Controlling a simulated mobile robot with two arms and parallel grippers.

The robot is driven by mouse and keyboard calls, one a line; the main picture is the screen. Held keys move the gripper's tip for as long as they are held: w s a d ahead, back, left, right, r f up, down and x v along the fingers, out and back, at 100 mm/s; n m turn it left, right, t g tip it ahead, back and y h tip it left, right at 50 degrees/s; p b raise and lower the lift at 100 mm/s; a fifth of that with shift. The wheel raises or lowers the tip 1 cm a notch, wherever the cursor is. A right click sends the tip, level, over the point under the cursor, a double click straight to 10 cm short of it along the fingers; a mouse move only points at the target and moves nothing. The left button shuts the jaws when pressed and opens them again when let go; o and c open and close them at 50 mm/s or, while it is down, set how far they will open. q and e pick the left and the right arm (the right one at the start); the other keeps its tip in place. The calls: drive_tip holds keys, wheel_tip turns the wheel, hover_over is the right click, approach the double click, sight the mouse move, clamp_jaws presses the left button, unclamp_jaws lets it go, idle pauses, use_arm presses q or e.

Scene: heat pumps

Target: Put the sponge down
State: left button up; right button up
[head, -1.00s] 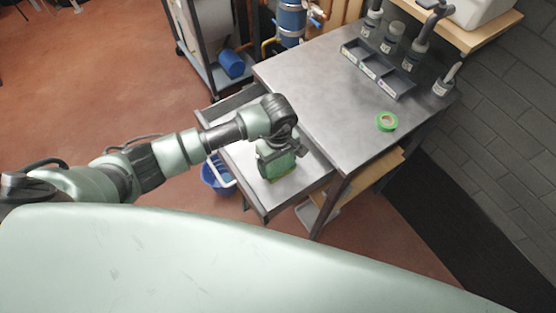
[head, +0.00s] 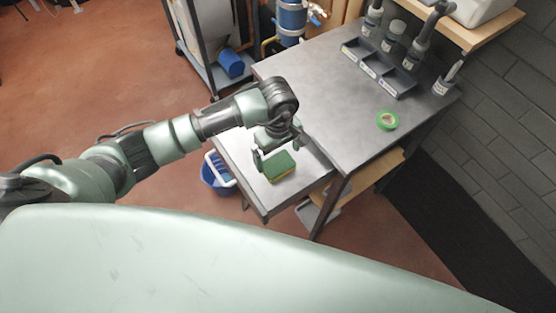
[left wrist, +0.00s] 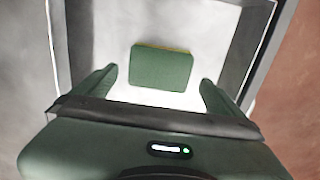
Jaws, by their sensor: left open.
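The sponge (head: 279,166), green on top with a yellow side, lies flat on the light metal surface of the pulled-out drawer (head: 248,181). In the left wrist view the sponge (left wrist: 161,68) lies ahead of and between the two fingers, apart from both. My left gripper (head: 275,158) is open and empty, just above and behind the sponge. Its fingers show in the left wrist view (left wrist: 160,92) spread wide. My right gripper is not in view.
A blue bucket (head: 217,175) stands on the floor left of the drawer.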

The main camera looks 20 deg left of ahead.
sight(278, 164)
use_arm(q)
wheel_tip(278, 164, up, 8)
drive_tip(key=b, duration=0.1)
drive_tip(key=shift+f, duration=0.15)
